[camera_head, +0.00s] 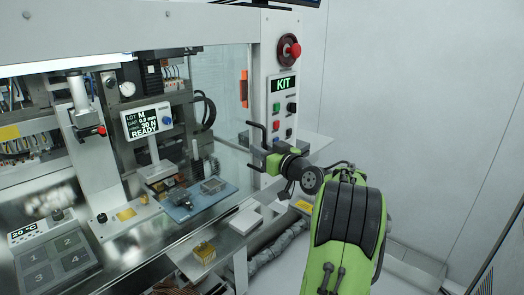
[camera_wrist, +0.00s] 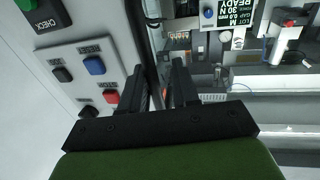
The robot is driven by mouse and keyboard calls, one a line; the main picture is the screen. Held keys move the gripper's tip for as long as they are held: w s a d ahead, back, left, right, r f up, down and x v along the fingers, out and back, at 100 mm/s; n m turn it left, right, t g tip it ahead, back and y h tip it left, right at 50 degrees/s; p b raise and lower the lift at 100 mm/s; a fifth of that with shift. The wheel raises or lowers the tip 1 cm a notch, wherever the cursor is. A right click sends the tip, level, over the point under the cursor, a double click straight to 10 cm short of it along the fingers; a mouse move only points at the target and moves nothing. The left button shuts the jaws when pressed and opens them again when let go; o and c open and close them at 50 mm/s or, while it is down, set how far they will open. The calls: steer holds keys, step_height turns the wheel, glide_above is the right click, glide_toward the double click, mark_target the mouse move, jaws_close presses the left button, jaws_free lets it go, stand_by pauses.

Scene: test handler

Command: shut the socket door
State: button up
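A clear panel (camera_head: 222,100) with an orange handle (camera_head: 243,88) covers the right part of the machine's opening. I cannot tell for sure whether this panel is the socket door, or how far it stands open. On a blue plate (camera_head: 200,208) inside sit a grey square block (camera_head: 213,186) and a darker block (camera_head: 181,197). My gripper (camera_head: 252,146) is in front of the machine's right post, below the orange handle and apart from it. Its two dark fingers are spread with nothing held between them; the gap also shows in the wrist view (camera_wrist: 164,82).
A button panel (camera_head: 284,110) with a red emergency knob (camera_head: 291,50) is close beside my gripper. A display (camera_head: 147,120) reads READY. A small gold-topped block (camera_head: 204,252) sits at the front.

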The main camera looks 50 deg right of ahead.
steer(key=shift+d, duration=0.1)
steer(key=s+a+b, duration=0.2)
steer(key=s+b, duration=0.2)
steer(key=s, duration=1.1)
steer(key=shift+s+a+b, duration=0.3)
steer(key=shift+b, duration=0.05)
